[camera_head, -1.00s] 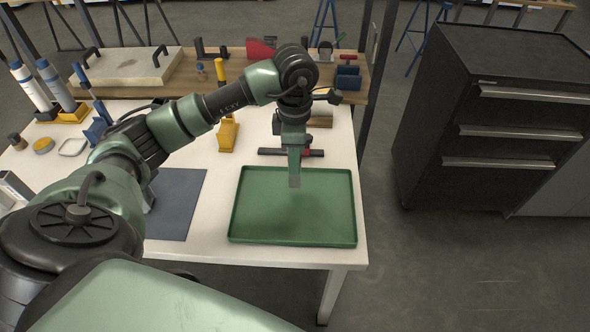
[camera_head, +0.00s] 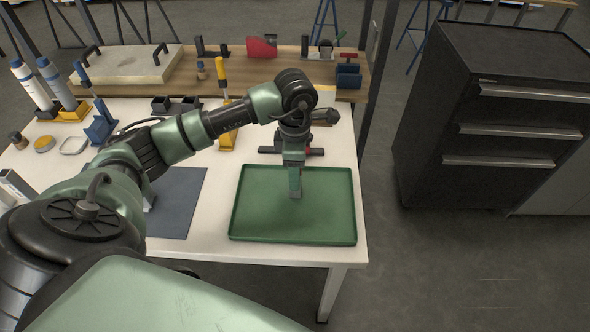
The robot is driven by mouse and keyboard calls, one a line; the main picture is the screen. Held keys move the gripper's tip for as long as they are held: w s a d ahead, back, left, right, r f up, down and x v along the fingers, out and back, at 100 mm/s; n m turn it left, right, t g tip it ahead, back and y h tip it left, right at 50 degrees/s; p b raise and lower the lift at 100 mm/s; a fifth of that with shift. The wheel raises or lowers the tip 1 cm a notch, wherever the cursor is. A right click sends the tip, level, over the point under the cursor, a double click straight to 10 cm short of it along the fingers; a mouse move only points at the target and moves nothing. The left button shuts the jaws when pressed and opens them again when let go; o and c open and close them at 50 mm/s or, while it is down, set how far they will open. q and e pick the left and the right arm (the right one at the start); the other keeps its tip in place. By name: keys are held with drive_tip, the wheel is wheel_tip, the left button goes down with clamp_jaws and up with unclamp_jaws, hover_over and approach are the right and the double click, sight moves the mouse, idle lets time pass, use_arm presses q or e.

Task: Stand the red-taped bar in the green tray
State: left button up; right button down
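The green tray (camera_head: 335,225) lies flat on the white table near its right front corner, with a low rim. My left gripper (camera_head: 295,193) points down over the back middle of the tray. Its fingers look narrow from here, and I cannot tell whether they are open or hold something. A dark bar-like piece (camera_head: 268,150) with a red patch lies on the table just behind the tray. My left wrist covers its middle, so I cannot tell its full shape. My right gripper is not in view.
A grey mat (camera_head: 184,205) lies left of the tray. A wooden shelf (camera_head: 215,88) with tools and a pale slab runs along the back. A black drawer cabinet (camera_head: 480,110) stands on the right, apart from the table.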

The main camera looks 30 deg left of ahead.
use_arm(q)
drive_tip(key=shift+r, duration=0.25)
wheel_tip(320, 180, up, 10)
drive_tip(key=shift+r+b, duration=0.2)
drive_tip(key=shift+b, duration=0.6)
drive_tip(key=shift+r, duration=0.75)
